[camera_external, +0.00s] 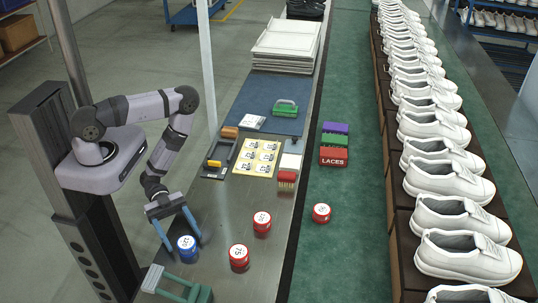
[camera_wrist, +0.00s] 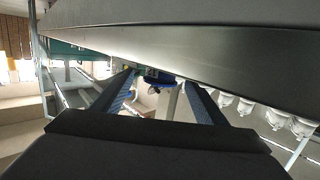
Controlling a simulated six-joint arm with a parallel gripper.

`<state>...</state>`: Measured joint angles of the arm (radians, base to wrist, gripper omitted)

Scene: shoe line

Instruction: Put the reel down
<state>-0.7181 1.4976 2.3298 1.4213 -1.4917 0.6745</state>
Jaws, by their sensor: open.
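My gripper (camera_external: 184,240) is low over the near left end of the grey bench, with its fingers spread wide. A blue reel (camera_external: 187,248) with a white label stands on the bench between or just beyond the fingertips; I cannot tell if they touch it. In the wrist view, my open gripper (camera_wrist: 160,85) has a small blue-edged thing between its fingers, too unclear to name. Two red reels stand on the bench to the right, a nearer one (camera_external: 239,257) and a farther one (camera_external: 262,222). Another red reel (camera_external: 321,213) stands on the green belt.
A grey-green stand (camera_external: 178,287) is at the bench's near edge, close to my gripper. White shoes (camera_external: 450,182) line the right side.

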